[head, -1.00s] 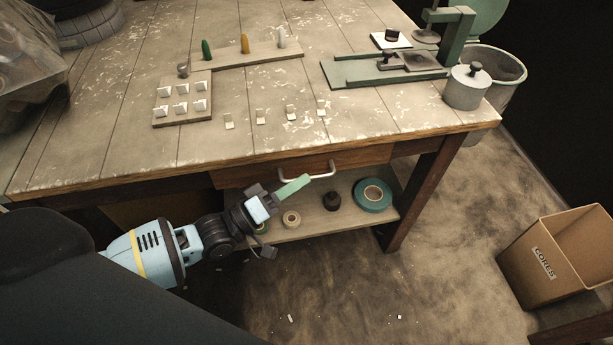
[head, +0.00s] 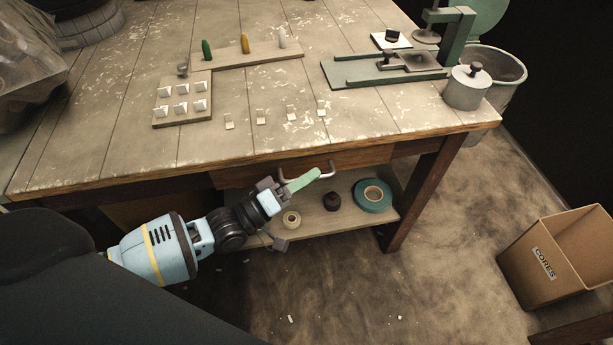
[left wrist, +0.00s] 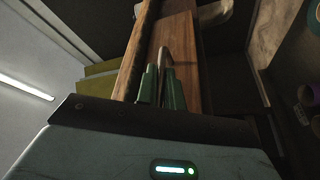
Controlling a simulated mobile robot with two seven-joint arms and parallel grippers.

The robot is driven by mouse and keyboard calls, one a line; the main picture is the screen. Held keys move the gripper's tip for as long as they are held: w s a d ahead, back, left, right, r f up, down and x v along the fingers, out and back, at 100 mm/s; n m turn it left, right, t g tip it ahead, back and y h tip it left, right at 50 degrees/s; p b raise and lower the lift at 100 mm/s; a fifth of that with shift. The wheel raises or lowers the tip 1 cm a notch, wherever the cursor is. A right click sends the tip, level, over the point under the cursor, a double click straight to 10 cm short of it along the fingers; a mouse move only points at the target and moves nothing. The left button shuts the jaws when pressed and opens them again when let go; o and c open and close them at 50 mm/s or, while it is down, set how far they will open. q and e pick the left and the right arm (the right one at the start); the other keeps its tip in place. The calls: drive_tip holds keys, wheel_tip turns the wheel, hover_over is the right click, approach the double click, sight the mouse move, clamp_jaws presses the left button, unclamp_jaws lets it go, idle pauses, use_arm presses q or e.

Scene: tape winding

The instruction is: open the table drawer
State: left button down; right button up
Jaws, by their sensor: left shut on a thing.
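The wooden drawer front (head: 360,157) sits under the front edge of the table (head: 240,145) and looks closed. Its pale metal bar handle (head: 333,167) curves out from the front. My left gripper (head: 316,174) reaches up to the handle from the lower left, and its green fingers cover part of the bar. In the left wrist view the two green fingers (left wrist: 161,90) are shut on the handle (left wrist: 163,58), which stands between them in front of the drawer's wood (left wrist: 186,50). My right gripper is not in view.
A low shelf (head: 325,225) under the table holds a teal tape roll (head: 372,196), a dark round object (head: 332,201) and a pale roll (head: 291,219). A cardboard box (head: 560,255) stands on the floor at the right. The floor before the drawer is mostly clear.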

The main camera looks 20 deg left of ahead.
use_arm(q)
drive_tip(key=s+d+p, duration=0.3)
drive_tip(key=s+d, duration=0.3)
drive_tip(key=s, duration=0.3)
drive_tip(key=s+d+p, duration=0.3)
drive_tip(key=s+d, duration=0.3)
drive_tip(key=s, duration=0.3)
drive_tip(key=c, duration=1.5)
unclamp_jaws()
